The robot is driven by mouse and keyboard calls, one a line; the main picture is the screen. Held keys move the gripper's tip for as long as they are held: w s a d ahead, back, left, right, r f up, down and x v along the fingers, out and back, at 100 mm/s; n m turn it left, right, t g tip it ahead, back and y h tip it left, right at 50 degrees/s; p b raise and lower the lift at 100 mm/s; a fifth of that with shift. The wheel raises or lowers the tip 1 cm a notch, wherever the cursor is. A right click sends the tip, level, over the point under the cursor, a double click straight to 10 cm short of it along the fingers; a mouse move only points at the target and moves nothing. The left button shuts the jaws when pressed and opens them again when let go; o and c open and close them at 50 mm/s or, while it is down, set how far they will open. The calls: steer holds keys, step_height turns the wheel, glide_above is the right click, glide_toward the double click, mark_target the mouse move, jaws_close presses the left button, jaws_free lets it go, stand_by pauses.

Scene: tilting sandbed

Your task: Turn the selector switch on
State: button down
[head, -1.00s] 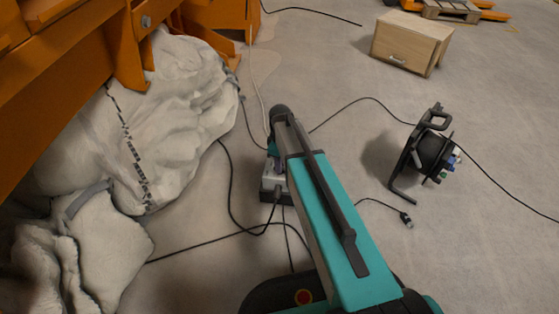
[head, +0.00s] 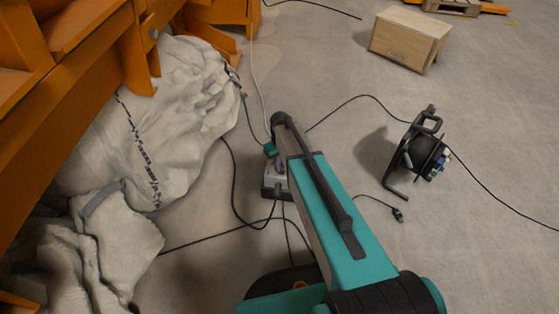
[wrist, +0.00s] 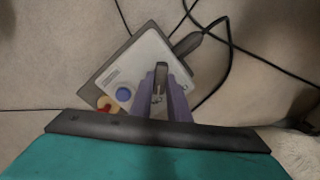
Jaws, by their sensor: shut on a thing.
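A grey control box (head: 273,188) lies on the floor in the head view, partly hidden behind my arm. In the wrist view the box (wrist: 150,50) has a pale top and a dark edge, and sits tilted in the picture. A blue round button (wrist: 123,94) and a red knob on a yellow base (wrist: 105,104) show near its lower left edge. My gripper (wrist: 160,80) has its purple-grey fingers down over the box top, shut on a small dark part between them, apparently the selector switch. The fingers hide most of it, so its turned position cannot be told.
Black cables run across the floor, and one plugs into the box (wrist: 188,43). White sacks (head: 165,120) lie at left under an orange frame (head: 95,60). A cable reel (head: 422,155) stands at right, a wooden cabinet (head: 408,38) behind.

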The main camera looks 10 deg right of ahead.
steer(key=shift+w+r+m+p, duration=0.1)
steer(key=shift+w+m+p, duration=0.05)
steer(key=shift+m+p, duration=0.95)
steer(key=c, duration=1.7)
jaws_free()
step_height(320, 180, up, 14)
steer(key=p, duration=0.3)
steer(key=shift+f, duration=0.2)
steer(key=shift+r, duration=0.1)
